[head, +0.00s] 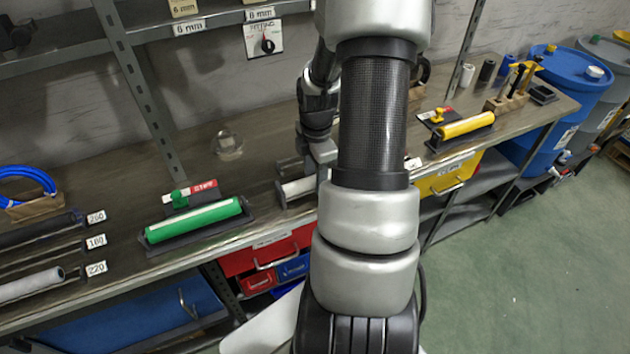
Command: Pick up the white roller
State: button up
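A white roller (298,188) lies in a dark holder on the bench, between the green roller (193,220) and the yellow roller (466,125). Its right part is hidden behind my arm. Another pale roller (30,285) lies on a rack at the far left. My gripper (322,158) points down, just above and behind the white roller near its visible right end, partly covered by my arm. Its fingertips are too hidden to tell whether they are open or shut, or touching the roller.
The bench (255,165) has a clear strip behind the rollers, with a clear round object (228,146) on it. Blue tubing (28,182) lies at the left. A wooden tool block (507,102) and blue barrel (560,100) stand at the right. A shelf (215,22) overhangs the back.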

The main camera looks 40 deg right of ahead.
grip_shut()
